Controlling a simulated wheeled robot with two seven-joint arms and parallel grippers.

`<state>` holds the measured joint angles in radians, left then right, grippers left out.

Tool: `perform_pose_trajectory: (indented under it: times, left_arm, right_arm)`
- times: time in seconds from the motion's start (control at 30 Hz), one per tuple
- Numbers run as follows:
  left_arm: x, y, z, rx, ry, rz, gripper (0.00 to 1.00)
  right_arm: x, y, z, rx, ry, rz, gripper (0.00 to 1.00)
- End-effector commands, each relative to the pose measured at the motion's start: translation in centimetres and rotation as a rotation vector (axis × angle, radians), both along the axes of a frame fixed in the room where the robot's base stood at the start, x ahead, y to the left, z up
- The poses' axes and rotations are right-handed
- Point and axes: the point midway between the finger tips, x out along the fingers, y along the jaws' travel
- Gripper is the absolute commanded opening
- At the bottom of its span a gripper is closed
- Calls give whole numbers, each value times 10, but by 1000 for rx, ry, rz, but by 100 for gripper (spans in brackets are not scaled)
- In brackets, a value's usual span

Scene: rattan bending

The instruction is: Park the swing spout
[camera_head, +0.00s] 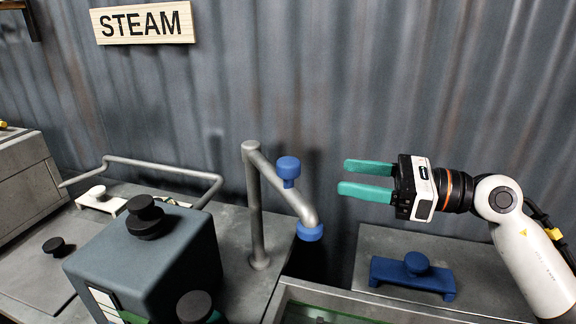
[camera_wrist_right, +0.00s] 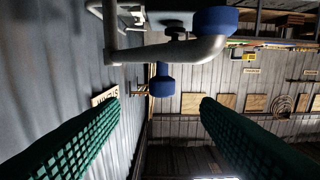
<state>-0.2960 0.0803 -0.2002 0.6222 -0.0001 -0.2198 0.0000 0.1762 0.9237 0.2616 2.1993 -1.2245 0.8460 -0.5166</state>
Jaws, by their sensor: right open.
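The swing spout (camera_head: 275,180) is a grey pipe on an upright post (camera_head: 255,215). Its arm slants down to the right and ends in a blue nozzle (camera_head: 309,233). A blue knob (camera_head: 288,166) stands up from the arm. My right gripper (camera_head: 347,176) is open and empty, right of the knob and apart from it, with its green fingers pointing left. In the right wrist view, the knob (camera_wrist_right: 162,82) shows between the open fingers (camera_wrist_right: 160,104), with the spout pipe (camera_wrist_right: 175,51) across the top. My left gripper is not in view.
A blue bracket (camera_head: 385,270) with a round knob sits on the right bench (camera_head: 460,250). A grey box (camera_head: 150,245) with a black knob stands left of the post. A metal rim (camera_head: 300,288) runs along the bottom. The corrugated wall (camera_head: 400,80) is behind, with a STEAM sign (camera_head: 145,23).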

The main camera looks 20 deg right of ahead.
Motion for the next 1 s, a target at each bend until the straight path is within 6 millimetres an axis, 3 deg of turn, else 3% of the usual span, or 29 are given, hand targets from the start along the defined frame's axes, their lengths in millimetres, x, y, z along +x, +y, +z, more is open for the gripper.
perform_pose_trajectory:
  times: [0.4,0.6,1.0]
  left_arm:
    - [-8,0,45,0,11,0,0]
    - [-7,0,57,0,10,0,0]
    - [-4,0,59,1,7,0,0]
  right_arm:
    - [41,62,8,12,2,5,57]
    - [58,86,4,11,3,4,57]
    - [64,95,0,8,3,2,57]
